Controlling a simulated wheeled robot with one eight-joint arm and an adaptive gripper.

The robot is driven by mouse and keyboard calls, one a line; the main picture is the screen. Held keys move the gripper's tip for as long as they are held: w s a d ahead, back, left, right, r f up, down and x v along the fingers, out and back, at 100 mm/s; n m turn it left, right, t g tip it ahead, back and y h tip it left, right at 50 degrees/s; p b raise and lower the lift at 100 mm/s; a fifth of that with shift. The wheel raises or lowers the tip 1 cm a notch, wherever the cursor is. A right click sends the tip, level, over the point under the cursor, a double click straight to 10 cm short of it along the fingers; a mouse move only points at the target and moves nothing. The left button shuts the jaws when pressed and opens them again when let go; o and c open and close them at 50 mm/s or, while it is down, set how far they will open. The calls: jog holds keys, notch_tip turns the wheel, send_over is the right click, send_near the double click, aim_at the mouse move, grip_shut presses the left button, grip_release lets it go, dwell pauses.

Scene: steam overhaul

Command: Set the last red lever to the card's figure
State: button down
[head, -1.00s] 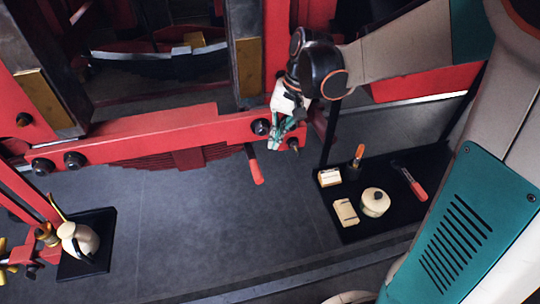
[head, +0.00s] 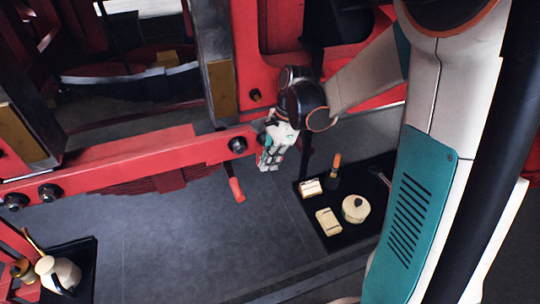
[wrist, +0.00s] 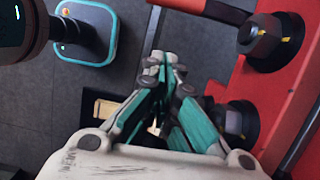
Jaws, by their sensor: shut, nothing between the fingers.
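A lever with a red grip (head: 236,189) hangs below the red beam (head: 130,160) in the head view, its grip tilted down to the right. A red bar (wrist: 212,9) at the top of the wrist view may be the same lever. My gripper (head: 268,163) is beside the beam's right end, right of the lever and apart from it. In the wrist view my gripper (wrist: 165,62) has its fingers together with nothing between them. No readable figure shows; I cannot tell which cream piece, if any, is the card.
A black tray (head: 345,245) at right holds a cream box (head: 311,187), a flat cream piece (head: 328,221), a lidded pot (head: 355,208) and an orange-tipped item (head: 334,171). Dark bolts (head: 237,145) stick out of the beam. An oil can (head: 58,273) stands lower left. Grey floor between is clear.

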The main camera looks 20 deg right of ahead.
jog(key=a+f, duration=0.5)
jog(key=shift+a+f, duration=0.2)
jog(key=shift+f, duration=0.2)
jog(key=shift+a+b, duration=0.5)
jog(key=shift+a, duration=0.25)
